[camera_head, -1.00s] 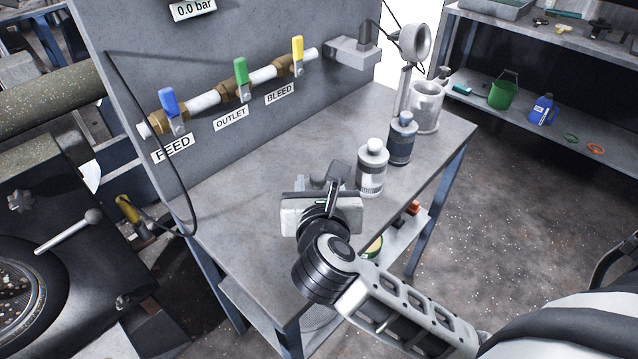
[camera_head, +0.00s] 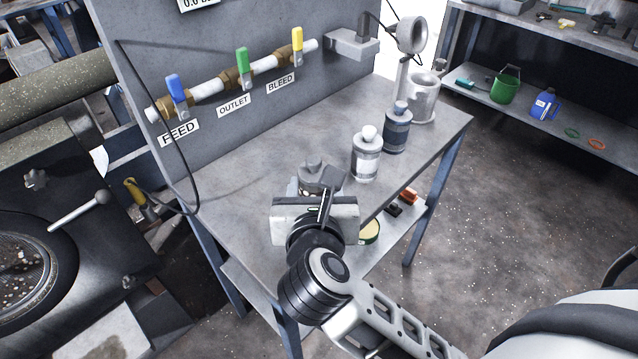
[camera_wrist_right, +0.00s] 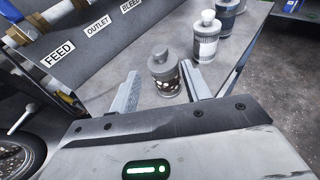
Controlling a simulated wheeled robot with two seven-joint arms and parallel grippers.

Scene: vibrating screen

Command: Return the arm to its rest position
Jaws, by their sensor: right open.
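My right gripper (camera_head: 316,186) is over the near part of the grey bench (camera_head: 245,190), with its arm coming in from the lower right. In the right wrist view its two fingers (camera_wrist_right: 160,72) stand wide apart and open. A small capped jar (camera_wrist_right: 165,76) with speckled contents shows in the gap between them, upright on the bench. In the head view only the jar's grey top (camera_head: 318,172) shows past the gripper body, which hides the rest. No finger clearly touches the jar. My left gripper is not in view.
A white-labelled bottle (camera_head: 366,155) and a dark bottle (camera_head: 397,128) stand behind to the right, near a grey cup (camera_head: 423,97) and a lamp-like stand. A panel (camera_head: 150,50) with blue, green and yellow valve handles borders the bench. Open floor lies to the right.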

